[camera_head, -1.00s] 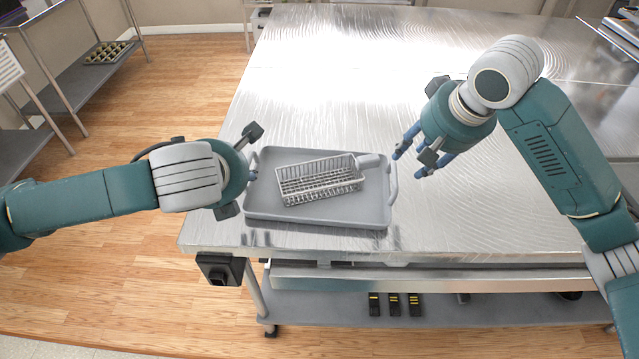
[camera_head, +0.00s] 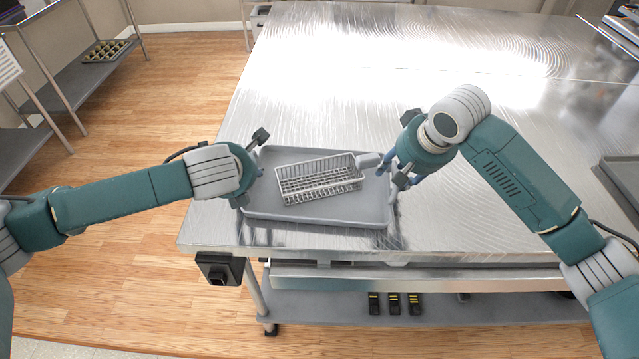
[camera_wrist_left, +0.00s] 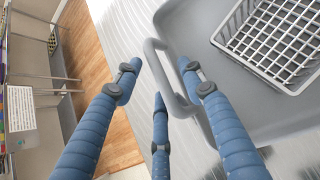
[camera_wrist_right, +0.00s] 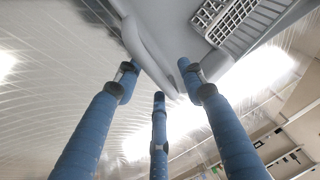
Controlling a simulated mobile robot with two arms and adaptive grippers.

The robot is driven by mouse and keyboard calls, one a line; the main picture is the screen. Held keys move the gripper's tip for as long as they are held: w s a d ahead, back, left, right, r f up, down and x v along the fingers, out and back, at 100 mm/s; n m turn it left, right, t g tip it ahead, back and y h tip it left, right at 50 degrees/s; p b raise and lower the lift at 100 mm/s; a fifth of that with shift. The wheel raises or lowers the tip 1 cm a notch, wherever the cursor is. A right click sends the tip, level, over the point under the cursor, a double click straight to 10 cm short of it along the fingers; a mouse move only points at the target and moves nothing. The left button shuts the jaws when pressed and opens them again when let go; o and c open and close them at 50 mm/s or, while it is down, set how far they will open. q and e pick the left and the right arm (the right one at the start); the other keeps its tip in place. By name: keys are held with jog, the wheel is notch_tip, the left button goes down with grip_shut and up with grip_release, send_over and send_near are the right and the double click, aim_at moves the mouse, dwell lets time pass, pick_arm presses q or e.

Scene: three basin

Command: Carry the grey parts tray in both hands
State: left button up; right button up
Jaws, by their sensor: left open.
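The grey parts tray (camera_head: 300,212) lies flat on the steel table near its left front corner. A light grey wire basket (camera_head: 320,184) sits inside it. My left gripper (camera_head: 256,172) is open at the tray's left handle; in the left wrist view the handle (camera_wrist_left: 158,62) passes between the spread fingers (camera_wrist_left: 158,75). My right gripper (camera_head: 391,174) is at the tray's right handle, which it largely hides in the head view. In the right wrist view its fingers (camera_wrist_right: 158,78) are spread, with the handle (camera_wrist_right: 150,58) between them.
The steel table (camera_head: 330,110) is clear behind the tray. Another grey tray (camera_head: 622,172) lies at the table's right edge. A muffin-type tray (camera_head: 107,50) rests on a shelf at the far left. The table's front edge is close to the parts tray.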

pick_arm(q)
jog(key=shift+c, duration=0.2)
pick_arm(e)
jog(key=shift+c, duration=0.2)
pick_arm(q)
grip_shut()
pick_arm(e)
grip_shut()
pick_arm(q)
jog(key=shift+r, duration=0.1)
pick_arm(e)
jog(key=shift+w+r, duration=0.1)
